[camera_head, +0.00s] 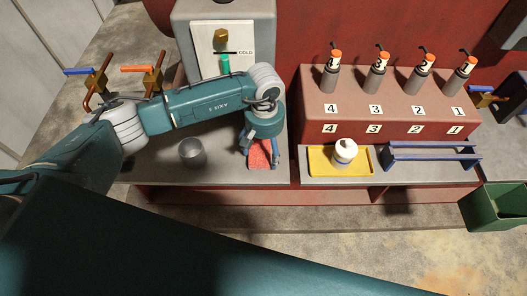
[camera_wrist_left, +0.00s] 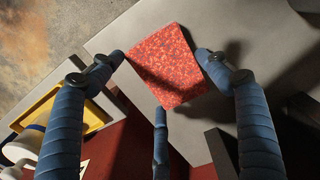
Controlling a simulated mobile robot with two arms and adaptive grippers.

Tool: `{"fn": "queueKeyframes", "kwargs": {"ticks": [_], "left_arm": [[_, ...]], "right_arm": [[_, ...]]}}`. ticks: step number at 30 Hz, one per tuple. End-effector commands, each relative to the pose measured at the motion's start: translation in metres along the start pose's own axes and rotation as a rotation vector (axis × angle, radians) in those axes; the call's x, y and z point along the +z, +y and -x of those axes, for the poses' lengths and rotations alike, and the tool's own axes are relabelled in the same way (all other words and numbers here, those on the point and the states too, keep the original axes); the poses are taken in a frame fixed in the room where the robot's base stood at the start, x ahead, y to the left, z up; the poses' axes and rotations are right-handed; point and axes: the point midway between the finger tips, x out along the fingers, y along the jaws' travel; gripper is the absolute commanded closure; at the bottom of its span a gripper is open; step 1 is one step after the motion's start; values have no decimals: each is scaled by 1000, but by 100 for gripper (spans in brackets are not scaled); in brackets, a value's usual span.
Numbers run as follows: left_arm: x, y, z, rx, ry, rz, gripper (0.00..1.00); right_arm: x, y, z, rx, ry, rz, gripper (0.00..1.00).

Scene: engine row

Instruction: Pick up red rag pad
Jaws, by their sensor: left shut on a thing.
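The red speckled rag pad (camera_head: 262,158) is at the front right of the grey worktop in the head view. It fills the upper middle of the left wrist view (camera_wrist_left: 170,68) as a flat red square. My left gripper (camera_head: 259,147) reaches down over the pad from above and is shut on it. In the left wrist view two blue fingertips press at opposite edges of the pad and a third finger is at its near edge. I cannot tell whether the pad is clear of the worktop. My right gripper is out of view.
A grey cup (camera_head: 193,153) stands left of the pad. To the right are a yellow tray (camera_head: 318,166) with a white bottle (camera_head: 344,153), a blue rack (camera_head: 430,160) and a green bin (camera_head: 495,208). Several numbered bottles (camera_head: 376,75) stand behind. Valve handles (camera_head: 97,82) rise at left.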

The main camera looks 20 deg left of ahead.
Motion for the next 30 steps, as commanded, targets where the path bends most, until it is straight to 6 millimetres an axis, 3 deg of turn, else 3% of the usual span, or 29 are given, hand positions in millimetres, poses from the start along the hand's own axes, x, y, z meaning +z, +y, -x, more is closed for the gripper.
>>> {"fn": "queueKeyframes", "kwargs": {"ticks": [5,18,24,30], "left_arm": [[-2,0,29,3,6,-1,50],[-1,0,149,2,6,0,50],[0,0,179,0,2,0,50],[0,0,189,-1,0,0,50]], "right_arm": [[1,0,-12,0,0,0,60],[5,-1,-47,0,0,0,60],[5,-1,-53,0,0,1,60],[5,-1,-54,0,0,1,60]]}}
